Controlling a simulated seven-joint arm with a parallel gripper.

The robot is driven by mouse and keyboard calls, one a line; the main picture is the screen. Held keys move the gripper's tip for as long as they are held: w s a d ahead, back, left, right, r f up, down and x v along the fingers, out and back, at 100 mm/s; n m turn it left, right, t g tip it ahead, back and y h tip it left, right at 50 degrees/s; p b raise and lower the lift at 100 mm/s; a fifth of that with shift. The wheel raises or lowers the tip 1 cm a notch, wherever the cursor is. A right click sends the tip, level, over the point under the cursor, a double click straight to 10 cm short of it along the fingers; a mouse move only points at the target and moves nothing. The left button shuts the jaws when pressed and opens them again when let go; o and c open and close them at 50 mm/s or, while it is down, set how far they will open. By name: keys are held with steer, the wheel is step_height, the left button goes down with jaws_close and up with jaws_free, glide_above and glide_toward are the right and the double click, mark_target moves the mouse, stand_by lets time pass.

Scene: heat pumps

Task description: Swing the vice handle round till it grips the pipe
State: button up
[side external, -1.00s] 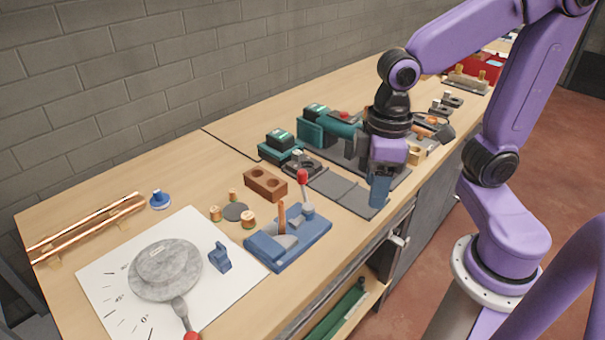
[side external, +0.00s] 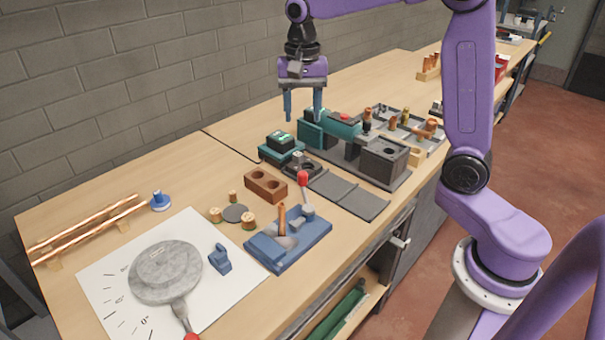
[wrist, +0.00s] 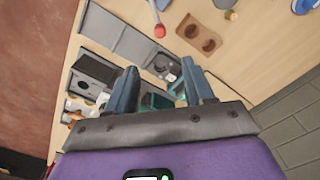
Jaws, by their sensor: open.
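The vice (side external: 290,242) is a blue base with grey jaws on the bench's front part. A copper pipe (side external: 282,218) stands upright between the jaws; whether they touch it I cannot tell. The vice handle (side external: 304,183) stands up at the vice's far end with a red knob on top. The knob also shows near the top of the wrist view (wrist: 159,31). My gripper (side external: 303,110) is open and empty, fingers pointing down, raised above the bench beyond the vice and apart from the handle. Its two blue fingers show spread in the wrist view (wrist: 161,75).
A brown block with two holes (side external: 266,184) lies behind the vice. A teal and grey machine (side external: 328,130) stands below and right of my gripper. A round grey disc with a red-ended lever (side external: 165,270) sits on a marked white sheet (side external: 105,285). Copper pipes (side external: 88,230) lie at the left.

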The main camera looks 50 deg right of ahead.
mark_target(303, 173)
step_height(303, 173, down, 17)
steer(key=shift+f, duration=0.2)
stand_by(0.4)
jaws_close()
